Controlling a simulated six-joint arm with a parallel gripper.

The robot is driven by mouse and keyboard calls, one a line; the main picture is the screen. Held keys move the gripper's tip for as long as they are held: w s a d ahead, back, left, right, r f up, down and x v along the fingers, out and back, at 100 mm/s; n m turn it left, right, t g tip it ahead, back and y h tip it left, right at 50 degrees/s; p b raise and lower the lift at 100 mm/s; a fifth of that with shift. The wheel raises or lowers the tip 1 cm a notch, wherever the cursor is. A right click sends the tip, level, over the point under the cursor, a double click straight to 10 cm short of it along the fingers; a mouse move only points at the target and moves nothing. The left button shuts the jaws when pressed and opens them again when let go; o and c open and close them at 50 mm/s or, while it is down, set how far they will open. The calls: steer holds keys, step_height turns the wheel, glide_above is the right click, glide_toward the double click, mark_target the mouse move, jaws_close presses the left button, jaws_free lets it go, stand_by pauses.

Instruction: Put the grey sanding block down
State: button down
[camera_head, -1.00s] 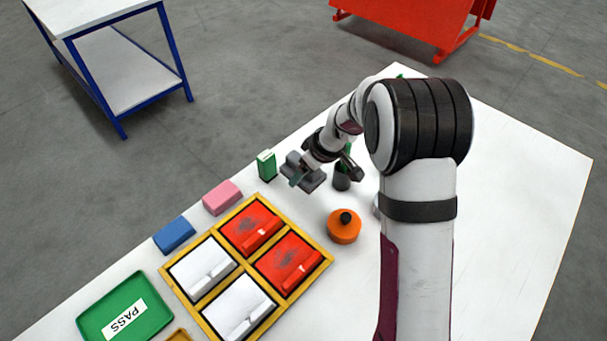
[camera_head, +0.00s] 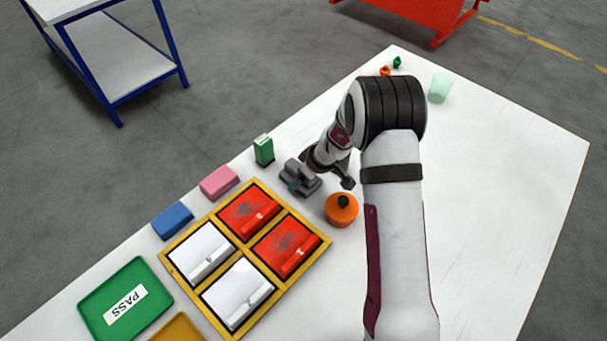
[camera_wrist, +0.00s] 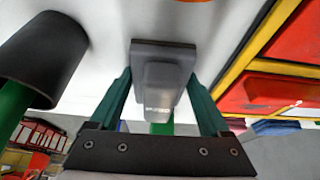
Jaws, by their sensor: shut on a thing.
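The grey sanding block (camera_head: 299,178) is between the fingers of my gripper (camera_head: 297,187), right of the pink block and behind the orange round pot. In the wrist view the block (camera_wrist: 163,58) fills the space between the two green fingers of my gripper (camera_wrist: 161,82), with its wide base facing the white table (camera_wrist: 110,20). The gripper is shut on its narrower upper part. The block is low over the table or on it; I cannot tell if it touches. My arm covers part of the area to its right.
A green box (camera_head: 263,150), a pink block (camera_head: 219,182) and a blue block (camera_head: 172,220) line the table edge. The yellow-framed tray (camera_head: 325,247) and orange pot (camera_head: 341,210) are near.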

jaws_free()
steer(key=shift+f, duration=0.1)
steer(key=s+d+r+m, duration=0.1)
steer(key=s+r+m, duration=0.1)
steer(key=s+r, duration=0.55)
steer(key=s+d+r+m, duration=0.15)
steer(key=s+r, duration=0.25)
steer(key=r, duration=0.7)
steer(key=s+d+r+m+g, duration=0.1)
steer(key=s+m, duration=0.4)
steer(key=s, duration=0.6)
steer(key=s+d+r+m+g+h, duration=0.1)
steer(key=s+m, duration=0.5)
steer(key=s, duration=0.6)
steer(key=shift+s+r+g, duration=0.25)
steer(key=shift+r+g, duration=0.45)
steer(key=shift+d, duration=0.1)
